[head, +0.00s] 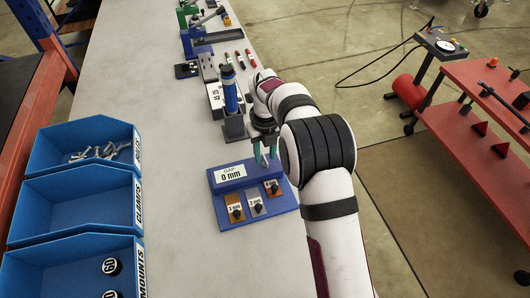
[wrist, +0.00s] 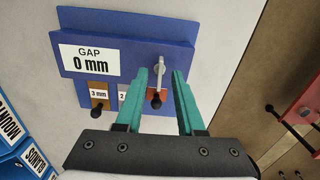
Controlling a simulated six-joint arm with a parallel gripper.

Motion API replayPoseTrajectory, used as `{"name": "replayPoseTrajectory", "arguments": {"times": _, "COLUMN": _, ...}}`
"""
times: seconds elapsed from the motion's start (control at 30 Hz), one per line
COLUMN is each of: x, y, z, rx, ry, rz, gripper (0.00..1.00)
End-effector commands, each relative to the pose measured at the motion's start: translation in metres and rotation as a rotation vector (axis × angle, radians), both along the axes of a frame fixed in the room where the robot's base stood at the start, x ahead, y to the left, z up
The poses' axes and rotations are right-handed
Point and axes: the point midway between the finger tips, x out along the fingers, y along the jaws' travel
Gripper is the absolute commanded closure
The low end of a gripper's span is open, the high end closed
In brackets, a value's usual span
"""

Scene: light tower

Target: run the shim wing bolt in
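The blue shim fixture (head: 222,186) lies on the bench, with a white plate reading "GAP 0 mm"; the fixture (wrist: 185,30) also fills the upper wrist view. The silver wing bolt (wrist: 160,62) stands at the right part of its raised block. In the head view I cannot make the bolt out behind my gripper. My gripper (head: 266,157) is above the fixture's right part. In the wrist view its teal fingers (wrist: 159,74) are open, with the bolt showing between and just past the tips, and no contact visible.
Bronze 3 mm (head: 235,208), grey 2 mm (head: 254,205) and orange (head: 273,188) shims with black knobs lie along the fixture's front. Blue bins (head: 80,190) stand at left. A blue cylinder on a stand (head: 229,90) is behind the fixture. A red cart (head: 480,120) is at right.

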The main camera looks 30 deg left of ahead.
Motion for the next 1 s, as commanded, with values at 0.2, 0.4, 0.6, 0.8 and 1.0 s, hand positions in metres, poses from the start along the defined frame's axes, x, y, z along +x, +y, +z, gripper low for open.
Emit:
{"name": "replayPoseTrajectory", "arguments": {"times": 0.2, "x": 0.000, "y": 0.000, "z": 0.001, "rx": -0.001, "ry": 0.001, "rz": 0.001, "gripper": 0.62}}
{"name": "replayPoseTrajectory", "arguments": {"times": 0.4, "x": 0.000, "y": 0.000, "z": 0.036, "rx": 0.002, "ry": -0.002, "rz": -0.001, "gripper": 0.62}}
{"name": "replayPoseTrajectory", "arguments": {"times": 0.6, "x": 0.000, "y": 0.000, "z": 0.102, "rx": 0.002, "ry": -0.003, "rz": 0.000, "gripper": 0.62}}
{"name": "replayPoseTrajectory", "arguments": {"times": 0.8, "x": 0.000, "y": 0.000, "z": 0.145, "rx": 0.001, "ry": -0.001, "rz": 0.000, "gripper": 0.62}}
{"name": "replayPoseTrajectory", "arguments": {"times": 1.0, "x": -0.001, "y": 0.000, "z": 0.158, "rx": 0.000, "ry": 0.000, "rz": 0.000, "gripper": 0.62}}
